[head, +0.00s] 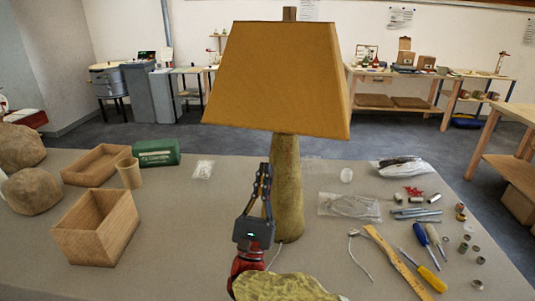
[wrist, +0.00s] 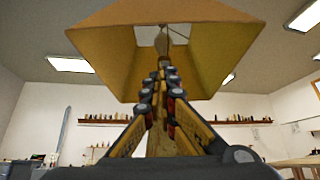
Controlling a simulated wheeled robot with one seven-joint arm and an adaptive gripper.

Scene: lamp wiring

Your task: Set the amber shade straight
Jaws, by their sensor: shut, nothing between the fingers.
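The amber shade (head: 275,78) sits on top of the lamp in the head view. Its lower edge slopes down to the right; I cannot tell whether it is tilted or only turned. The tan lamp base (head: 287,190) stands upright on the table. My gripper (head: 264,168) points upward beside the base, on its left, with its fingertips below the shade's lower edge. The fingers are shut and empty. The wrist view looks up at the shade's open underside (wrist: 120,50), with my gripper (wrist: 162,66) in front of it. The fingers partly hide the lamp stem there.
A wooden open box (head: 97,228), a wooden tray (head: 95,165) and a green box (head: 156,152) stand on the left. A bagged cable (head: 349,206), screwdrivers (head: 432,279), a ruler (head: 396,262) and small metal parts lie on the right. A yellowish cloth-like thing (head: 285,287) is at the front.

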